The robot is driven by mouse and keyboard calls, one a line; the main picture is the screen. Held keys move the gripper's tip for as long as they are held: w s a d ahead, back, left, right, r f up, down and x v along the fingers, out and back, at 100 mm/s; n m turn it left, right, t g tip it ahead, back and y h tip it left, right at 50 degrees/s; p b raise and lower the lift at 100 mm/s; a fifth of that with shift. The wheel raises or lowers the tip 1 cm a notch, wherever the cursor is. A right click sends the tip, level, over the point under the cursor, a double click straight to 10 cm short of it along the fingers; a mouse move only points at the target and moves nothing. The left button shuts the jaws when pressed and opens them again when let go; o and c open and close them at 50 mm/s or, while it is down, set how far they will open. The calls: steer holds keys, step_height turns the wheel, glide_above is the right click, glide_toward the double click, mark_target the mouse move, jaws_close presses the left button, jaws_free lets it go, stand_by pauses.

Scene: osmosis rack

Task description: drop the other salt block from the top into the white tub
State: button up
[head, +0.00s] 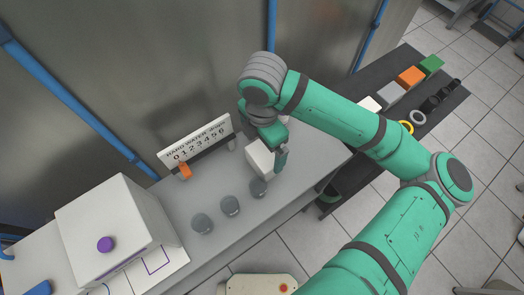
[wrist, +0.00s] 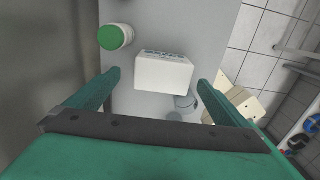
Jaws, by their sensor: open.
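A white block (head: 259,158) with dark lettering on one edge, likely the salt block, is at my gripper (head: 268,150). In the wrist view the same block (wrist: 163,74) lies between the two fingers of my gripper (wrist: 158,78), with a gap on both sides. The fingers are open. One finger shows right of the block in the head view; the other is hidden. Whether the block rests on the bench is unclear. A white jar with a green lid (wrist: 115,37) stands beyond the block in the wrist view. I cannot tell which thing is the white tub.
The grey bench (head: 205,245) holds several grey round pieces (head: 230,206). A white box with a purple knob (head: 105,244) stands at left. A number sign (head: 198,141) is behind. A dark shelf at right carries grey (head: 391,94), orange (head: 410,76) and green (head: 431,65) blocks.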

mark_target(264, 156)
steer(key=f, duration=0.1)
steer(key=s+f, duration=0.1)
steer(key=f, duration=0.1)
steer(key=shift+d, duration=0.15)
steer(key=shift+w+f, duration=0.2)
steer(key=shift+f, duration=2.5)
steer(key=c, duration=2.1)
steer(key=shift+r, duration=0.15)
